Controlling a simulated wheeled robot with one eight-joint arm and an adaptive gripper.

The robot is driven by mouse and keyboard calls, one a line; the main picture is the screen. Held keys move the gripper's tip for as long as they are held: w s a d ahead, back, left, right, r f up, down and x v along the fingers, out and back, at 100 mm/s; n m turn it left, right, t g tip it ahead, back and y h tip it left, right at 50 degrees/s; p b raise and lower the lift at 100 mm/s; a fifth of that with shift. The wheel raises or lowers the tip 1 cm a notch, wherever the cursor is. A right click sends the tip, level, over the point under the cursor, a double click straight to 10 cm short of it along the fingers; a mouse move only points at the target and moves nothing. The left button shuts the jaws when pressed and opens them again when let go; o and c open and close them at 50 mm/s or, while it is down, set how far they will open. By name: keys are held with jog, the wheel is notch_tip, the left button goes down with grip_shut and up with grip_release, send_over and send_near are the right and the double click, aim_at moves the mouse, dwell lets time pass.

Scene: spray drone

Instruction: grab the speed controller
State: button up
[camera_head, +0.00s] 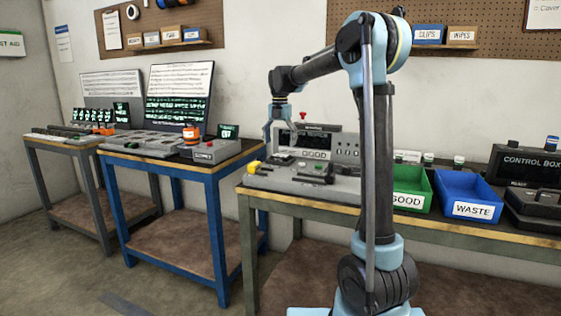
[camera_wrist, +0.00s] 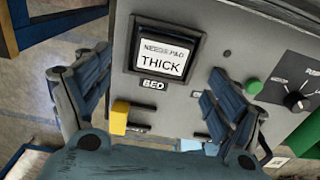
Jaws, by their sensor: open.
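A dark square unit (camera_wrist: 166,49) with a white label reading "NEEDS PAD THICK" sits at the spot marked "BED" on a grey fixture (camera_wrist: 192,20). I take it to be the speed controller, though its name does not show. In the head view it appears as a small dark block (camera_head: 283,158) on the fixture. My gripper (camera_wrist: 160,68) is open above the fixture, with one finger towards each side of the unit. No clear contact shows. In the head view my gripper (camera_head: 280,136) points down over the fixture.
A yellow block (camera_wrist: 119,117), a green button (camera_wrist: 254,87) and a black knob (camera_wrist: 297,101) stand on the fixture near my fingers. In the head view, a green "GOOD" bin (camera_head: 411,201) and a blue "WASTE" bin (camera_head: 466,188) stand to the right.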

aim_at(281, 155)
jog(key=shift+w+d+f, duration=0.1)
jog(key=shift+f, duration=1.25)
jog(key=shift+d+f, duration=0.1)
jog(key=shift+f, duration=1.2)
jog(key=c, duration=1.2)
